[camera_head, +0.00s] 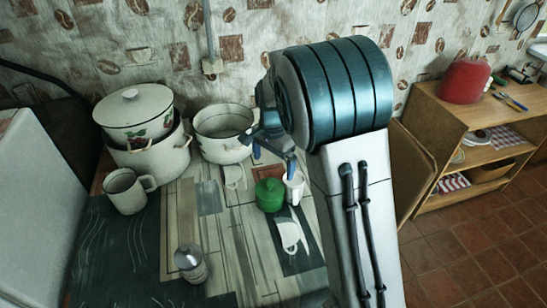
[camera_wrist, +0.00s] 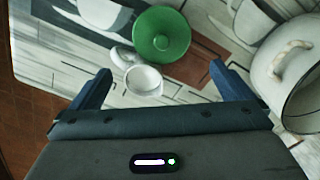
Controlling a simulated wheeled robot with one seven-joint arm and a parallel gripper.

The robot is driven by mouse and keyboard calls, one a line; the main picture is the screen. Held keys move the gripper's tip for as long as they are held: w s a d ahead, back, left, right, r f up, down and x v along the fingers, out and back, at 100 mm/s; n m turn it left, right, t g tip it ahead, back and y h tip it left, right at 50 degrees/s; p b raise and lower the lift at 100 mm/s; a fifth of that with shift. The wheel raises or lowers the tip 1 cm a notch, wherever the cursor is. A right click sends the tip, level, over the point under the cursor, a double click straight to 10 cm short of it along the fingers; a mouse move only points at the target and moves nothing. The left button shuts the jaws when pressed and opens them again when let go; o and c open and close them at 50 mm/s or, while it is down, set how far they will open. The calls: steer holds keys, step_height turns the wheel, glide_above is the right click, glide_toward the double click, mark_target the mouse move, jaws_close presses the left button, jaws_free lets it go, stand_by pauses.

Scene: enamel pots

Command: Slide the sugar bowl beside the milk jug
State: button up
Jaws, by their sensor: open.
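A green round lidded pot (camera_head: 269,195), which looks like the sugar bowl, stands on the patterned table. A small white vessel with a handle (camera_head: 294,187), which looks like the milk jug, stands close to its right. In the wrist view the green pot (camera_wrist: 161,34) lies beyond my fingertips, and the white jug (camera_wrist: 143,79) shows nearer, between the fingers' lines. Whether the two touch is unclear. My gripper (camera_head: 274,160) is open and empty above the table, just behind the pot and jug in the head view; its spread fingers also show in the wrist view (camera_wrist: 161,72).
A large lidded enamel pot (camera_head: 145,155), an open pot (camera_head: 222,150) and a mug (camera_head: 125,192) stand at the back left. A metal-topped shaker (camera_head: 190,263) stands in front. Cup shapes are printed on the tabletop. The front-left table is mostly clear.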

mark_target(260, 188)
steer(key=shift+s+a+f, duration=0.1)
steer(key=shift+s+a, duration=0.1)
steer(key=shift+a, duration=0.45)
step_height(260, 188, down, 14)
steer(key=shift+d+r, duration=0.1)
steer(key=shift+r, duration=0.1)
steer(key=c, duration=1)
steer(key=shift+w+a+p, duration=0.1)
steer(key=shift+a+p, duration=0.2)
steer(key=shift+a, duration=1.2)
steer(key=o, duration=1)
